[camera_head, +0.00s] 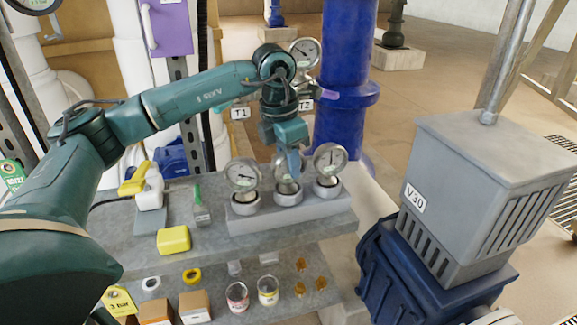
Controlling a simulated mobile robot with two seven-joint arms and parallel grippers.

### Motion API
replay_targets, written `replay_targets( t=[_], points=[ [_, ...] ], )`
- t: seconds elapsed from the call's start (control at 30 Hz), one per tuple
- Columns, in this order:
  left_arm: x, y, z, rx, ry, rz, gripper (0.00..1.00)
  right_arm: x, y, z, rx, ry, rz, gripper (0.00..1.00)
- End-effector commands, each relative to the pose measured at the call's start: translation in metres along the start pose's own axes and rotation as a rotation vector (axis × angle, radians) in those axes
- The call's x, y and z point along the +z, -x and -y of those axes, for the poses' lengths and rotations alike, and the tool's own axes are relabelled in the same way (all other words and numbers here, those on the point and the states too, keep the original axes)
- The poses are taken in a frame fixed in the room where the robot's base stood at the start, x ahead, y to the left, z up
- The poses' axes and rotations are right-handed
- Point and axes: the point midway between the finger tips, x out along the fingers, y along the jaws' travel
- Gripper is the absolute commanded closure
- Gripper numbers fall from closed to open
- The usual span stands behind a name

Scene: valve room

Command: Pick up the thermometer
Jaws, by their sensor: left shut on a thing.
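Three round dial thermometers stand upright in round sockets on a light grey block (310,211) on the upper shelf: a left one (243,174), a middle one (282,172) and a right one (330,158). My left gripper (293,163) reaches down from above and is shut on the middle thermometer, in front of part of its dial. The middle thermometer is at its socket; I cannot tell whether it is lifted. My right gripper is not in view.
Cans and boxes fill the lower shelf. A blue pipe (345,75) rises behind; a grey V30 unit (480,190) stands right.

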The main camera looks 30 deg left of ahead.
Motion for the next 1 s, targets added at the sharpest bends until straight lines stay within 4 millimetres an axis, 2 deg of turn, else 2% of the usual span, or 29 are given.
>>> replay_targets(
  t=[0.17,0.37,0.57,0.8,1.0],
  points=[
    [0.002,0.008,0.000,0.001,0.000,0.002,0.90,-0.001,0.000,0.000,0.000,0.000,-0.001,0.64],
    [0.006,0.035,0.000,0.001,-0.001,0.004,0.90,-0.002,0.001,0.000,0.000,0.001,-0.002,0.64],
    [0.013,0.077,0.000,0.002,0.000,0.006,0.90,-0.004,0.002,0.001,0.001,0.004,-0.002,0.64],
    [0.022,0.135,0.000,0.001,-0.001,0.005,0.90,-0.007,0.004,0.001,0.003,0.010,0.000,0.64],
    [0.026,0.169,0.000,0.001,0.000,0.002,0.90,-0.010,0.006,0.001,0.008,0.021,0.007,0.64]
  ],
)
